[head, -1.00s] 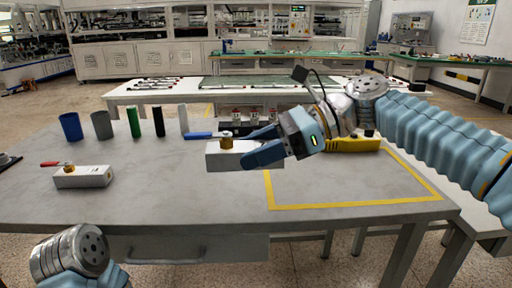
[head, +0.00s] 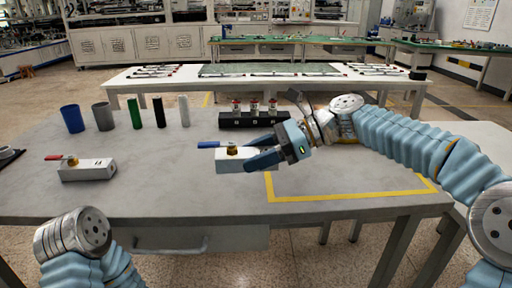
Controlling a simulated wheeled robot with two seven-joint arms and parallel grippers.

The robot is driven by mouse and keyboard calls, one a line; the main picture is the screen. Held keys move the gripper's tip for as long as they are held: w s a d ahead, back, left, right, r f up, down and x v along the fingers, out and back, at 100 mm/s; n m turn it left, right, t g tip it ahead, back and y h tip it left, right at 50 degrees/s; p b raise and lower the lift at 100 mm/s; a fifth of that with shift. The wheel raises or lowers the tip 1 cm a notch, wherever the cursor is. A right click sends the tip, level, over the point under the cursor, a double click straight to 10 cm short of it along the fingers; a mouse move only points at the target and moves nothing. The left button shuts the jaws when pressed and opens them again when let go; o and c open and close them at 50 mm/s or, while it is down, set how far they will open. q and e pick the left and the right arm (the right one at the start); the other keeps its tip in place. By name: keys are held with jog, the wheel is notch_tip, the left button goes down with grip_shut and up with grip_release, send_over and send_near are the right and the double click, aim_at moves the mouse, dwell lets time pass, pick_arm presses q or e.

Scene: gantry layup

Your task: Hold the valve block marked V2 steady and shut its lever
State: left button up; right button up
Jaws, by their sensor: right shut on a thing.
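A pale valve block (head: 226,161) with a brass stem and a blue lever (head: 208,144) pointing left is held by my right gripper (head: 262,153). The gripper is shut on its right end, and the fingers hide that part. No mark is readable on it, and I cannot tell whether it touches the table. A second valve block (head: 92,171) with a red lever (head: 54,157) pointing left stands on the left of the table; the mark on its top is too small to read. My left gripper is out of view; only part of my left arm shows at the bottom left.
Blue (head: 72,119), grey (head: 103,117), green (head: 135,114), black (head: 159,112) and white (head: 184,111) cylinders stand at the back left. A black rack (head: 236,119) with red-topped pieces stands behind my right gripper. A yellow outline (head: 350,197) marks clear table (head: 150,200) at the right.

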jog(key=shift+w+d+f+p, duration=0.1)
jog(key=shift+w+f+p, duration=0.5)
jog(key=shift+w+f, duration=0.8)
jog(key=shift+w+d+f, duration=0.1)
jog(key=shift+w+f, duration=0.8)
jog(key=shift+w, duration=0.2)
jog(key=shift+w+f, duration=0.9)
jog(key=shift+w, duration=0.2)
jog(key=shift+f, duration=0.25)
jog(key=shift+r, duration=0.2)
